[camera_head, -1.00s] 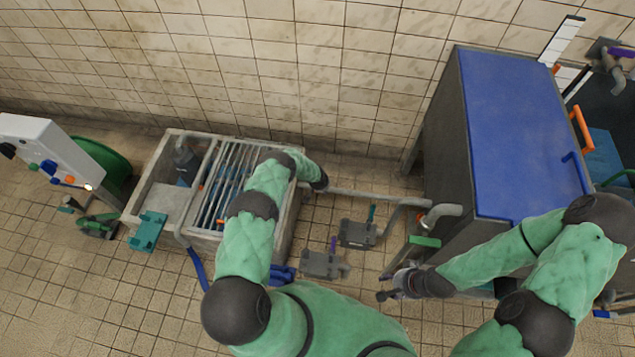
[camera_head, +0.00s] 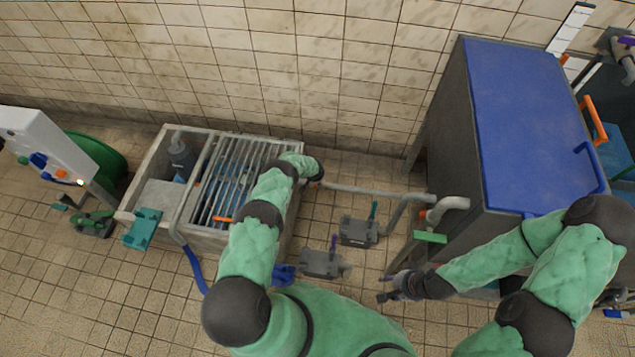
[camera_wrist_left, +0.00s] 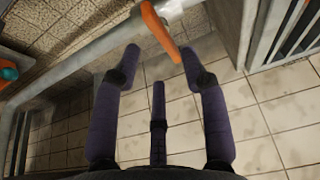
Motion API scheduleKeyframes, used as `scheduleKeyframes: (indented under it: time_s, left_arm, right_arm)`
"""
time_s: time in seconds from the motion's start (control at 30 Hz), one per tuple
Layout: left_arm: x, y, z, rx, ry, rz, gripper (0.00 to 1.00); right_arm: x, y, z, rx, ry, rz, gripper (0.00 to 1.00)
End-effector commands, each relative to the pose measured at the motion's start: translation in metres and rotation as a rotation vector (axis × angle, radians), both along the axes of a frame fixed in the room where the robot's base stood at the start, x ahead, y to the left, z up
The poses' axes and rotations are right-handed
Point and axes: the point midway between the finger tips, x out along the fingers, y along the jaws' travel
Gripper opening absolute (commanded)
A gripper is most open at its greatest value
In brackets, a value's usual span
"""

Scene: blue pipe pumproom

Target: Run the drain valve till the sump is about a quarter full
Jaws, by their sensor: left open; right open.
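The drain valve's orange lever (camera_wrist_left: 160,30) sits on a grey pipe (camera_wrist_left: 75,62) in the left wrist view. My left gripper (camera_wrist_left: 161,58) is open, with the lever's end between its spread fingertips; I cannot tell whether they touch. In the head view its fingers are hidden beyond my left arm, near the pipe (camera_head: 365,191) from the tank to the sump. The sump (camera_head: 146,165) is a grey basin at left, partly covered by bars. Blue shows beneath the bars; its level is hard to judge. My right gripper (camera_head: 388,288) is open and empty over the floor.
A blue-topped tank (camera_head: 525,120) stands at right, with a striped gauge board (camera_head: 570,30) behind it. A white control box (camera_head: 45,150) stands at far left. Grey pedals (camera_head: 320,263) and (camera_head: 358,232) lie on the floor between sump and tank.

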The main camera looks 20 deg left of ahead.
Motion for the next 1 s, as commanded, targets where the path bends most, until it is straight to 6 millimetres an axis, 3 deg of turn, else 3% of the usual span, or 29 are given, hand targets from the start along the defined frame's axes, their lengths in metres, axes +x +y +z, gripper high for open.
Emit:
scheduleKeyframes:
  time_s: [0.03, 0.6, 1.0]
  left_arm:
    - [0.002, 0.0, -0.008, 0.001, -0.001, -0.001, 0.44]
    - [0.018, 0.005, -0.048, 0.001, 0.0, -0.001, 0.44]
    - [0.022, 0.005, -0.054, 0.0, 0.0, 0.0, 0.44]
  right_arm:
    - [0.0, 0.0, -0.01, 0.0, 0.0, 0.0, 0.44]
    - [0.0, 0.0, -0.062, 0.0, 0.0, 0.0, 0.44]
    - [0.0, 0.0, -0.071, 0.0, 0.0, 0.0, 0.44]
